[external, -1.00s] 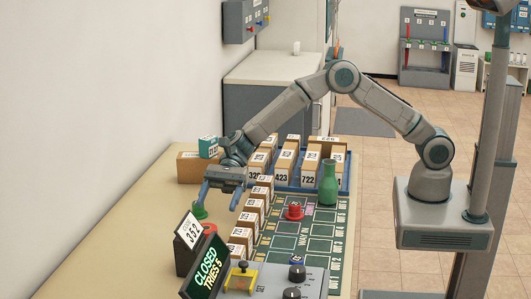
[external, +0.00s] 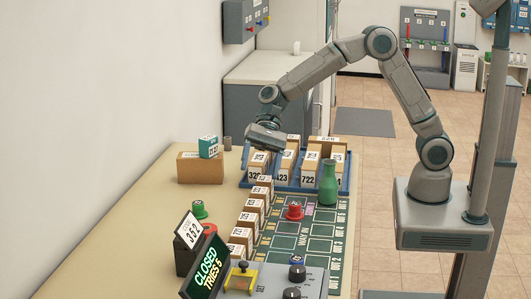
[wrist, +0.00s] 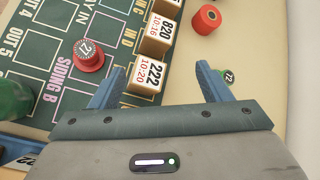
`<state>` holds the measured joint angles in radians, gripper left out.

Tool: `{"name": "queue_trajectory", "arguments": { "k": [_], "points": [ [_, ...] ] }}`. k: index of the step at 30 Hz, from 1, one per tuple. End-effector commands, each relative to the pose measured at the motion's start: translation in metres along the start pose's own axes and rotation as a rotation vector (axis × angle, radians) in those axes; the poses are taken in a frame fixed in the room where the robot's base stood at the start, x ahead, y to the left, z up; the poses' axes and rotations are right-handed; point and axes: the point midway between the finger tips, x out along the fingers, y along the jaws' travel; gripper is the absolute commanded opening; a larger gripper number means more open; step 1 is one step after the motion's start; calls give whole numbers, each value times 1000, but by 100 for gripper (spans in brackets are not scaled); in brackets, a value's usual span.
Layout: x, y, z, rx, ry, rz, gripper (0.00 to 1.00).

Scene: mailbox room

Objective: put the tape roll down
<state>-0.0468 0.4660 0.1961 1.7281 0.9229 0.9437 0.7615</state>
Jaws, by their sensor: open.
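My gripper (external: 265,138) is open and empty, raised above the near edge of the blue tray. In the wrist view its fingers (wrist: 160,70) are wide apart with nothing between them. A green round piece labelled 72 (external: 199,211) sits upright on the bare table left of the board; the right finger partly hides it in the wrist view (wrist: 229,77). I cannot tell which of these is the tape roll.
A green board (external: 286,256) has a row of numbered boxes (external: 240,238) along its left edge. A blue tray (external: 345,188) holds more boxes.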

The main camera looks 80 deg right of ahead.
Motion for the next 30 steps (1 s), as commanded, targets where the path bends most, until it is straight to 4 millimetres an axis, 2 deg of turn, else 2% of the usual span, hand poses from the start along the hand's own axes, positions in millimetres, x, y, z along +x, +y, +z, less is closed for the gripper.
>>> {"name": "queue_trajectory", "arguments": {
  "k": [1, 9, 18, 24, 27, 30],
  "points": [
    [-17, 15, 4, -73, 50, 17, 71],
    [-95, 104, 5, -461, 297, 171, 71],
    [-168, 213, -2, -843, 516, 396, 71],
    [-198, 274, -9, -1033, 603, 545, 71],
    [-206, 293, -12, -1086, 624, 594, 71],
    [-209, 302, -13, -1116, 635, 620, 71]
  ]
}}
